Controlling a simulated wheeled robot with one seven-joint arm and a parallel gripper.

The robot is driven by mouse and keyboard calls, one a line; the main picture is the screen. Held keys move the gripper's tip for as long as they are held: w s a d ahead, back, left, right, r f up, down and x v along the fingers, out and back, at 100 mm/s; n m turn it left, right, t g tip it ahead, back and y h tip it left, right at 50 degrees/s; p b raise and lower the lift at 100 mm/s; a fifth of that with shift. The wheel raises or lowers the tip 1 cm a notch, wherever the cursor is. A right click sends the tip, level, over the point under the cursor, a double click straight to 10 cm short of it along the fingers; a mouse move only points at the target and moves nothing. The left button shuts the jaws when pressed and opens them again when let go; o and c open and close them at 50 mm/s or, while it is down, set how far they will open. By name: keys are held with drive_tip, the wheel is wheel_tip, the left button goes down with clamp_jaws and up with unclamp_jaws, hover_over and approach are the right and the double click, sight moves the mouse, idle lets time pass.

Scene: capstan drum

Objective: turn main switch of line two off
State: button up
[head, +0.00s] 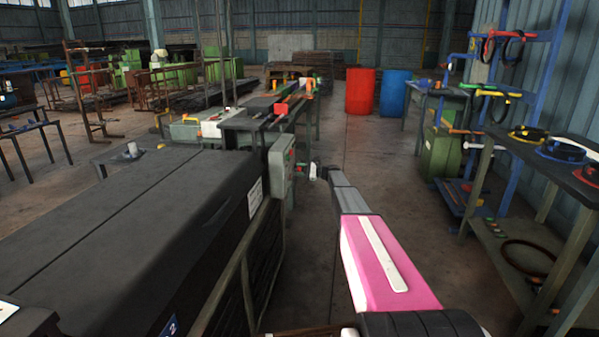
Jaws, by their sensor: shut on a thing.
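A grey-green control box (281,160) stands at the end of the long dark machine, with small red and dark controls on its right face. My gripper (312,171) is at this right face, at the end of my pink and grey arm. It is shut on a small part there, which I take to be the main switch. The switch itself is too small and too covered to make out, so I cannot tell its position. A blue label with a "2" (169,326) shows on the machine's near side.
The long dark machine cover (130,215) fills the left. A workbench (255,120) with tools stands behind the box. A shelf table (560,180) and a blue rack (515,110) stand at right. A red barrel (360,91) and blue barrel (395,92) stand beyond clear floor.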

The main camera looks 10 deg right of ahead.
drive_tip(key=n, duration=0.4)
drive_tip(key=shift+n, duration=0.3)
drive_tip(key=n, duration=0.4)
drive_tip(key=shift+n, duration=0.3)
drive_tip(key=o, duration=0.9)
drive_tip(key=shift+d, duration=0.1)
drive_tip(key=v, duration=1)
drive_tip(key=shift+s+d, duration=0.15)
drive_tip(key=shift+d, duration=0.25)
drive_tip(key=shift+r, duration=0.1)
